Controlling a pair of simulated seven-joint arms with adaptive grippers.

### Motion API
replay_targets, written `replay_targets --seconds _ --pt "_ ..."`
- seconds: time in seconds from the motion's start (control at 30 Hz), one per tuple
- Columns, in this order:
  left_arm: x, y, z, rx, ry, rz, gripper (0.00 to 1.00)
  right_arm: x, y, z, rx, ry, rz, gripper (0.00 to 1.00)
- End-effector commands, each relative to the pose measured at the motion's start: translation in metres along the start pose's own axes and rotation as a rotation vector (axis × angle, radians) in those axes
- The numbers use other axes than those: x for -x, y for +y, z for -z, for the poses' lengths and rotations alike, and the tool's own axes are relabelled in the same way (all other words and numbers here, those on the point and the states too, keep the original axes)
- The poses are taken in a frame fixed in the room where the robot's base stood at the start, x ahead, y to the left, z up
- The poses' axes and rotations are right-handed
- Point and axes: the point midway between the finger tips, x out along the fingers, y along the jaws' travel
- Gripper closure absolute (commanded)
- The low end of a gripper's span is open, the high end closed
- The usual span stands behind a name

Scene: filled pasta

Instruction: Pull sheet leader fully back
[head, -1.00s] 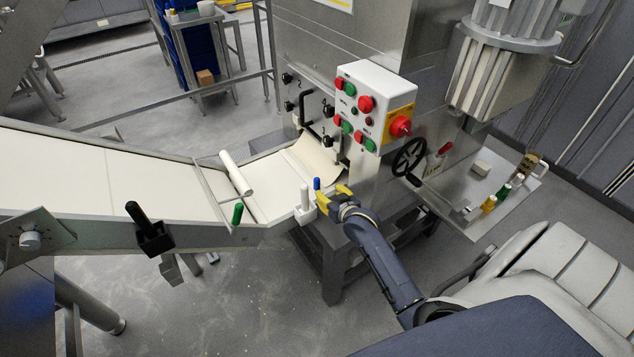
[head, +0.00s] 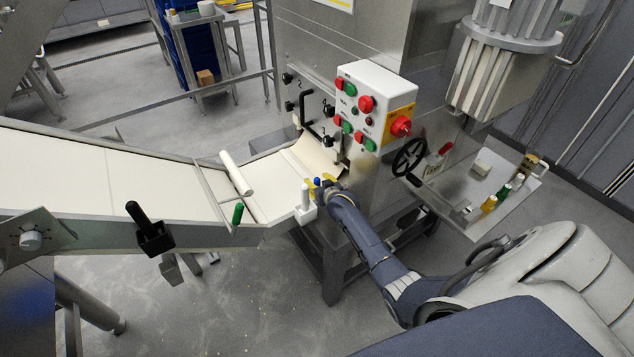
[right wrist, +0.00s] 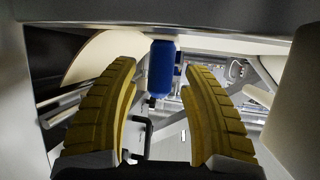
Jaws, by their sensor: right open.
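The cream pasta sheet (head: 312,157) curves up into the steel machine at the end of the conveyor. I cannot tell which part is the sheet leader. A small blue handle (head: 317,182) stands at the near edge of the machine's infeed, beside a white upright handle (head: 305,195). My right gripper (head: 317,184) is at the blue handle with its yellow fingers open. In the right wrist view the blue handle (right wrist: 161,68) lies between and just beyond the open fingers (right wrist: 160,90), with gaps on both sides. My left gripper is out of view.
The control box (head: 372,105) with red and green buttons hangs above the gripper. A black handwheel (head: 408,157) is to its right. The conveyor (head: 110,180) carries a white roller (head: 236,173) and a green handle (head: 238,213). A side shelf (head: 470,205) holds small bottles.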

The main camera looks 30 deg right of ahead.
Motion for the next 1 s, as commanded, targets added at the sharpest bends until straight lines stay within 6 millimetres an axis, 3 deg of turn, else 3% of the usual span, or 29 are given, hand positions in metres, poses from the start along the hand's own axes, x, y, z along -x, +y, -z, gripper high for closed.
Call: replay_targets --seconds 0.47,0.87,1.0 --pt "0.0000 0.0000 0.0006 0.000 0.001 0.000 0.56 -0.0045 0.0001 0.0005 0.000 0.001 0.000 0.51" --pt "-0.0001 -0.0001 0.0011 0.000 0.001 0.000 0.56 -0.0043 0.0002 0.0004 0.000 0.000 0.000 0.97" --pt "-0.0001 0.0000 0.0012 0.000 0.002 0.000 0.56 -0.0044 0.0002 0.0004 0.000 0.000 0.000 1.00"
